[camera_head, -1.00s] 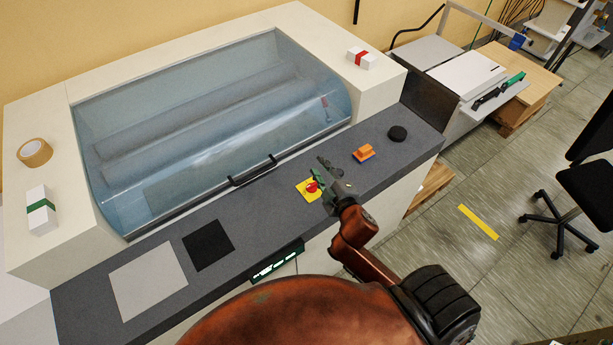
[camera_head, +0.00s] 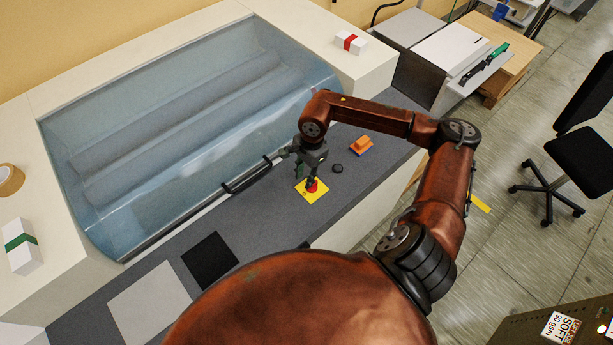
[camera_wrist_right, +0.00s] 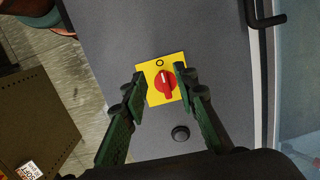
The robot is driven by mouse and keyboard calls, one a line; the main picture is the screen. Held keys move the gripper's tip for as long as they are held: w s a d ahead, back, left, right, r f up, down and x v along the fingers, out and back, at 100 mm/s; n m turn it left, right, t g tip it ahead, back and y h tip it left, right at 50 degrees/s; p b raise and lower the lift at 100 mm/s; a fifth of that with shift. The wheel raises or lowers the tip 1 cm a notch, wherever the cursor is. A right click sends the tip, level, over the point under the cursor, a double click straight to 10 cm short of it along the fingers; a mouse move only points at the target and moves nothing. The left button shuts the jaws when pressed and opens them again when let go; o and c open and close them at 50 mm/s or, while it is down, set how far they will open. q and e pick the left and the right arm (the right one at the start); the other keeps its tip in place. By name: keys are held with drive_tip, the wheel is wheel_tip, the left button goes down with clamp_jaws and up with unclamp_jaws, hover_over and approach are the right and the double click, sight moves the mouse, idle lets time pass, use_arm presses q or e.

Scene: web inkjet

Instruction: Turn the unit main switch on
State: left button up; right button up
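The main switch (camera_head: 312,188) is a red rotary knob on a yellow square plate, set on the grey ledge in front of the clear hood. In the right wrist view, the knob (camera_wrist_right: 164,84) has a white line pointing up toward an "O" mark on the plate. My right gripper (camera_head: 309,179) points down over the switch in the head view. In the right wrist view, its green-padded fingers (camera_wrist_right: 159,86) are spread, one on either side of the knob. I cannot tell whether they touch it. My left gripper is not in view.
A small black button (camera_head: 337,168) and an orange block (camera_head: 361,145) are beside the switch on the ledge. The hood's dark handle (camera_head: 247,178) runs close by on the left. A black pad (camera_head: 210,260) lies farther left.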

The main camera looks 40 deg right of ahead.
drive_tip(key=d+h, duration=0.1)
drive_tip(key=d, duration=0.2)
drive_tip(key=shift+d+r, duration=0.15)
drive_tip(key=shift+d, duration=0.15)
wheel_tip(320, 180, down, 6)
drive_tip(key=shift+w+a+f+p, duration=0.15)
drive_tip(key=shift+f+p, duration=0.1)
drive_tip(key=shift+p, duration=1)
drive_tip(key=shift+f, duration=0.5)
drive_tip(key=shift+c, duration=0.3)
clamp_jaws()
